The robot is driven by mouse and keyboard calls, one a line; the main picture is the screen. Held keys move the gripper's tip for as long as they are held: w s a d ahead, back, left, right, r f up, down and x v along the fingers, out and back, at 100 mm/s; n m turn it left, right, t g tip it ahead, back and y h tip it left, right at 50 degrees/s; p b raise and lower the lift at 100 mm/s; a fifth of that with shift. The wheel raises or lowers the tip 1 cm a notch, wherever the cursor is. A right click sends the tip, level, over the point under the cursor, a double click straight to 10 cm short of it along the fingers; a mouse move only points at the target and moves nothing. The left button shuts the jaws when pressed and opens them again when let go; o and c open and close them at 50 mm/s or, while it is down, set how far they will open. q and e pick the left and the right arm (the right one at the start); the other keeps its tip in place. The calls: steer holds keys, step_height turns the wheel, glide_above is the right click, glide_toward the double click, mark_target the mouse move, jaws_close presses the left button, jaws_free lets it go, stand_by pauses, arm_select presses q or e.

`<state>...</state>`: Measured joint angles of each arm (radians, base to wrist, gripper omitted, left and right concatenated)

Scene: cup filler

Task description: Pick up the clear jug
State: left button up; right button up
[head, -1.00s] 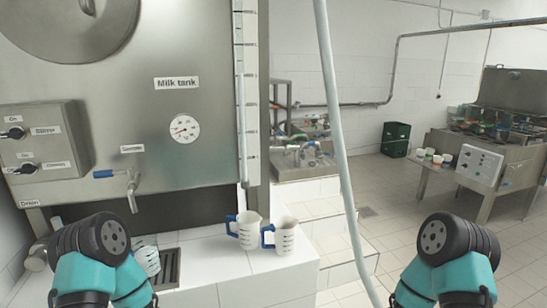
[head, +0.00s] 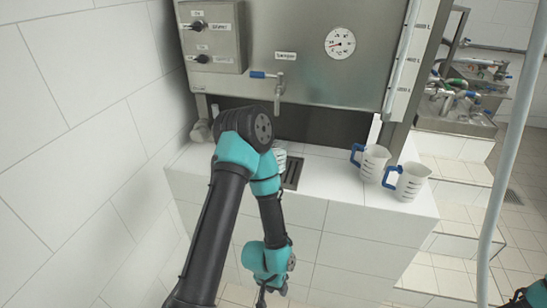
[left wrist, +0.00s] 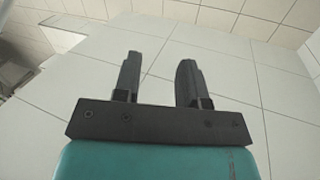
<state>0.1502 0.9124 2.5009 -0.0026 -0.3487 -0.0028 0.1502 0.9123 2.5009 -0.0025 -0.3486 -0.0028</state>
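Two whitish measuring jugs with blue handles, the left jug (head: 374,164) and the right jug (head: 411,182), stand upright on the white tiled ledge (head: 335,202). I cannot tell whether either is the clear jug. A striped pale vessel (head: 281,160) is mostly hidden behind my left arm, beside the drain grate. My left gripper (head: 262,299) hangs low in front of the ledge, at the bottom edge of the head view. In the left wrist view its fingers (left wrist: 158,78) are apart and nothing is between them. My right gripper is out of view.
The milk tank (head: 310,50) with its tap (head: 279,88) stands behind the ledge. A dark drain grate (head: 293,173) is set in the ledge. A hanging pale hose (head: 505,170) is at right. A tiled wall (head: 80,130) is at left.

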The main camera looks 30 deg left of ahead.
arm_select(q)
steer(key=shift+o, duration=0.3)
steer(key=o, duration=1.1)
